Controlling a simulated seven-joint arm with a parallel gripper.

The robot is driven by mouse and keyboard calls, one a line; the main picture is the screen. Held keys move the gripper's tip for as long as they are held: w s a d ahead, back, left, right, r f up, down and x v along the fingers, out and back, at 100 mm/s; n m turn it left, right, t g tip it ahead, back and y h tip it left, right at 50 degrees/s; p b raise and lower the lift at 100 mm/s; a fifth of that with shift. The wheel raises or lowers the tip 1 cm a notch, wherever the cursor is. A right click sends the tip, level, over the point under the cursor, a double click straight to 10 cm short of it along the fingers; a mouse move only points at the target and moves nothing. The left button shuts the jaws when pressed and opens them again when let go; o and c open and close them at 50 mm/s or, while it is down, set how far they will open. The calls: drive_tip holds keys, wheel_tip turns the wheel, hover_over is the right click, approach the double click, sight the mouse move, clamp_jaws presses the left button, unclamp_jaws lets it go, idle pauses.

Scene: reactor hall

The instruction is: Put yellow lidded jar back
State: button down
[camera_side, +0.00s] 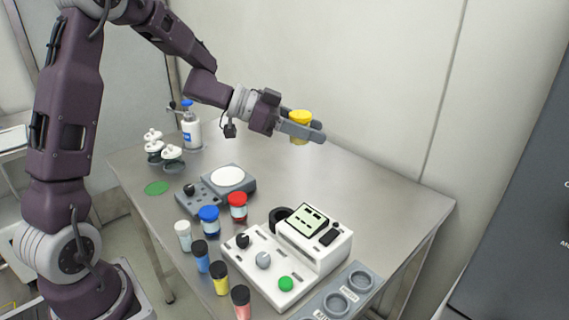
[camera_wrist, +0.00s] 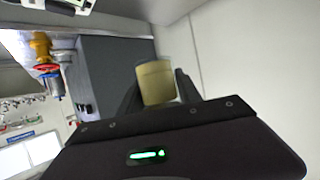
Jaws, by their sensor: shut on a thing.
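A yellow lidded jar (camera_side: 300,118) is held between the fingers of my gripper (camera_side: 304,131), above the back part of the bench. The gripper points to the right and is shut on the jar, which looks roughly upright in the side view. In the wrist view, the jar (camera_wrist: 156,82) shows as a pale yellow cylinder between the two dark fingers (camera_wrist: 160,88). The fingers hide part of its body. A grey holder with round sockets (camera_side: 340,302) sits at the bench's front right; the visible sockets look empty.
A white control box (camera_side: 290,250) stands mid-front. Red-lidded (camera_side: 238,206) and blue-lidded (camera_side: 209,219) jars and several small jars stand left of it. A stirrer with a white plate (camera_side: 228,178), a bottle (camera_side: 191,128) and white-topped vessels (camera_side: 170,158) are behind. The bench's back right is clear.

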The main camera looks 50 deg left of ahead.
drive_tip(key=w+m+g+h, duration=0.1)
drive_tip(key=m+g+h, duration=0.3)
drive_tip(key=m+g, duration=0.9)
drive_tip(key=g, duration=0.1)
hover_over(267, 208)
wheel_tip(267, 208, down, 14)
drive_tip(key=shift+d+f, duration=0.1)
drive_tip(key=shift+f, duration=3.15)
drive_tip(key=shift+f, duration=0.35)
drive_tip(key=shift+f, duration=0.3)
